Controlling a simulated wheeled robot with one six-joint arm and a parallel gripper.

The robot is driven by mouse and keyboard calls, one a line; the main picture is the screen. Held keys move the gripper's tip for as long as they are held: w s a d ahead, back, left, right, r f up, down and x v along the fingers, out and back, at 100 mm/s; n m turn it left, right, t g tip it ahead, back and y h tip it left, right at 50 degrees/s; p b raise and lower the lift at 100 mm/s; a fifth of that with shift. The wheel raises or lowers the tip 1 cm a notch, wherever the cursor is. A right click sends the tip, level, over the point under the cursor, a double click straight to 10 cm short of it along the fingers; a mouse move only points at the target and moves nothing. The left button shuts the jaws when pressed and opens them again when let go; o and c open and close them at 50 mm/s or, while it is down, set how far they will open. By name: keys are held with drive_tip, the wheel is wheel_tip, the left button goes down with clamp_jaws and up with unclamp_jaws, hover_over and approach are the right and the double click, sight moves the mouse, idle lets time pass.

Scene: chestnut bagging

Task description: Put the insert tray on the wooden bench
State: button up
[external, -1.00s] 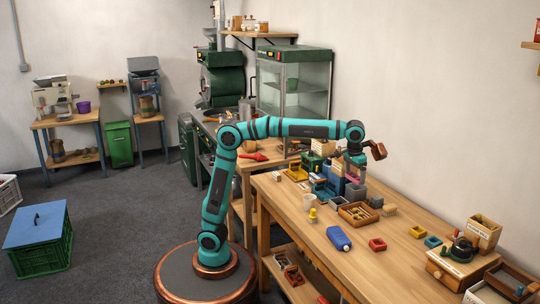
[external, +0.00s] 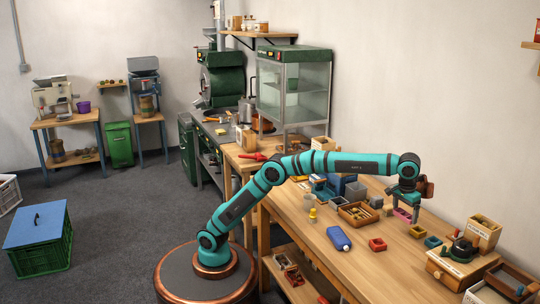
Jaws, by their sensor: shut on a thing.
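My gripper (external: 404,208) is at the right of the external view, pointing down over the back part of the wooden bench (external: 385,272). It is shut on a small pink piece, which I take to be the insert tray (external: 402,215). The tray shows just under the fingers, and part of it is hidden by them. It looks to be close above the bench top; I cannot tell whether it touches.
The front bench top is clear.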

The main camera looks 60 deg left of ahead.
sight(408, 222)
drive_tip(key=d, duration=0.1)
drive_tip(key=d+f, duration=0.1)
drive_tip(key=d, duration=0.2)
drive_tip(key=shift+s+f, duration=0.25)
drive_tip(key=shift+f, duration=0.1)
drive_tip(key=shift+d+f, duration=0.15)
drive_tip(key=shift+f, duration=4.9)
drive_tip(key=o, duration=0.7)
drive_tip(key=shift+f, duration=0.1)
drive_tip(key=r, duration=0.4)
drive_tip(key=s+r, duration=0.1)
drive_tip(key=r, duration=0.7)
drive_tip(key=shift+s, duration=0.25)
drive_tip(key=shift+r, duration=0.1)
